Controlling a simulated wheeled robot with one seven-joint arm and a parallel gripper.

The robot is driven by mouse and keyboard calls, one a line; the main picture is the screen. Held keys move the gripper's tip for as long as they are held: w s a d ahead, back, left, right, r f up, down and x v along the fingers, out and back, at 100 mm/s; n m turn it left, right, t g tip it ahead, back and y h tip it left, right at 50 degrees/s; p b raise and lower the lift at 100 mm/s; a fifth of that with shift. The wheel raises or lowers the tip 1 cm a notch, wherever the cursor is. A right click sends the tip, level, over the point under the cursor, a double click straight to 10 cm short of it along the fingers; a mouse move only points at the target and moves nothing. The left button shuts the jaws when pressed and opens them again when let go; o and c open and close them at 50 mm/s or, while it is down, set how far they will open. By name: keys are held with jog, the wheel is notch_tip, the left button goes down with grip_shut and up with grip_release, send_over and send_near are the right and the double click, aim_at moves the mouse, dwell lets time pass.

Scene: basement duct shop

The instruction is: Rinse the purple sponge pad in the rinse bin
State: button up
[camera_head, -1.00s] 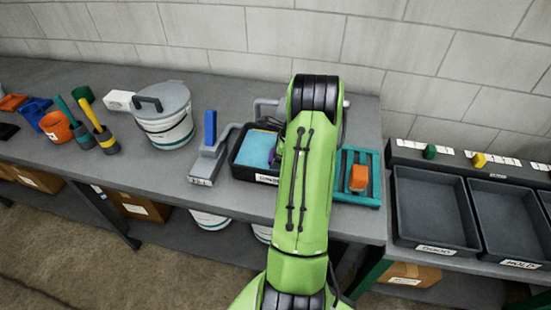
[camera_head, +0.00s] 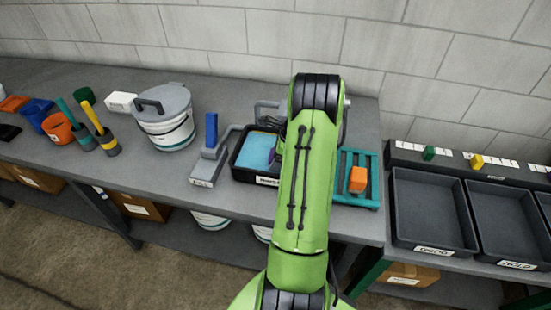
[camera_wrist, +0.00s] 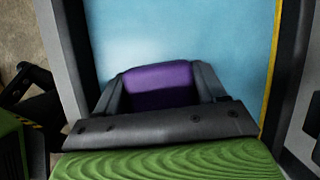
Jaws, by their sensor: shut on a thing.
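The purple sponge pad (camera_wrist: 160,85) is between the two fingers of my gripper (camera_wrist: 162,82) in the wrist view, and the gripper is shut on it. A small part of the pad (camera_head: 272,156) shows in the head view beside my green arm. The rinse bin (camera_head: 240,172) is a dark tray with light blue water (camera_head: 257,148) and a label on its front. In the wrist view the water (camera_wrist: 180,35) fills the space around the pad. The pad is over or in the water; I cannot tell how deep. My arm hides the bin's right part.
A grey stand with a blue upright piece (camera_head: 211,130) is left of the bin. A lidded white bucket (camera_head: 165,120) stands further left. A teal rack (camera_head: 370,160) with an orange block (camera_head: 357,180) is to the right, then dark trays (camera_head: 433,208).

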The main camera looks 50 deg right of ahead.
notch_tip(320, 180, up, 6)
jog(key=p, duration=0.5)
